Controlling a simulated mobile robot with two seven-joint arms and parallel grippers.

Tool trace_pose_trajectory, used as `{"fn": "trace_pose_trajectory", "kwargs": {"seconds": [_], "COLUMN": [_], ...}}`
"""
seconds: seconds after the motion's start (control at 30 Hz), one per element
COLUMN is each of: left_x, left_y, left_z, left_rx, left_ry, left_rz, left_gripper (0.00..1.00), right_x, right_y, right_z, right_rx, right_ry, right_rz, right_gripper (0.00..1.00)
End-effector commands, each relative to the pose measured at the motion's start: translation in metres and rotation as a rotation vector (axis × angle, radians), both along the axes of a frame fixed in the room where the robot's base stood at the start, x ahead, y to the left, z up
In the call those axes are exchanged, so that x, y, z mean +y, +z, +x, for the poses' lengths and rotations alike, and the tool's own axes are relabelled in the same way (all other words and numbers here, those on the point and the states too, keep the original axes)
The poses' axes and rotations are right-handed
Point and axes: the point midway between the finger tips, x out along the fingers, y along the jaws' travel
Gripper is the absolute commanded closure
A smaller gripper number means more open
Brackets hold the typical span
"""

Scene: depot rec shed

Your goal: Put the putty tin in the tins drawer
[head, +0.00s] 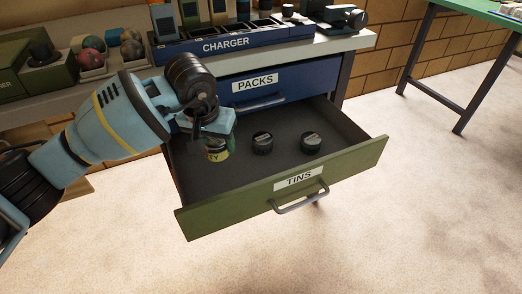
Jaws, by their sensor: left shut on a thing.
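The tins drawer (299,180) is pulled open, with a green front, a TINS label and a grey handle. My left gripper (210,138) points down over the left part of the drawer. It is shut on the putty tin (216,155), a small tin with a yellow-green label ending in "TY". The tin's upper part is hidden by the gripper. I cannot tell whether the tin touches the drawer floor. Two dark round tins, one in the middle (262,143) and one farther right (311,143), stand in the drawer. My right gripper is not in view.
The blue packs drawer (310,82) above is shut. On the bench top stand a blue charger rack (232,46), a tray of balls (95,62) and a green box (35,72). A green-topped table (495,12) is at the right. The drawer's front right floor is clear.

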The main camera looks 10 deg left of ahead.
Motion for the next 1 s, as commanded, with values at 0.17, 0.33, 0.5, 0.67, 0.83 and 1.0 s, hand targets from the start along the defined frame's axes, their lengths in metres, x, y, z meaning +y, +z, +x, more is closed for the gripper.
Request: {"fn": "trace_pose_trajectory", "kwargs": {"seconds": [0.17, 0.33, 0.5, 0.67, 0.83, 1.0], "left_x": [0.000, 0.000, 0.000, 0.000, 0.000, 0.000], "left_y": [0.000, -0.020, -0.051, -0.063, -0.066, -0.089], "left_z": [0.001, 0.000, 0.000, 0.000, 0.000, -0.001], "left_rx": [-0.002, 0.002, 0.003, -0.001, -0.001, 0.003], "left_ry": [0.000, 0.001, 0.001, 0.001, 0.000, 0.001], "left_rz": [-0.001, -0.001, -0.001, -0.001, -0.001, 0.000], "left_gripper": [0.70, 0.70, 0.70, 0.70, 0.70, 0.70], "right_x": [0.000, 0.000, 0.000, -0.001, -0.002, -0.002], "right_y": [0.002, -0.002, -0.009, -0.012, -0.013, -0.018], "right_z": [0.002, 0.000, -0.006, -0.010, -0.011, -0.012], "right_rx": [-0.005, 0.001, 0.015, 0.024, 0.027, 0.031], "right_ry": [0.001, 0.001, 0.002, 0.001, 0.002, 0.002], "right_rz": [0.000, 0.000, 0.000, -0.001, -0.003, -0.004], "right_gripper": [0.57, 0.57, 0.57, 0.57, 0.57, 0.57]}}
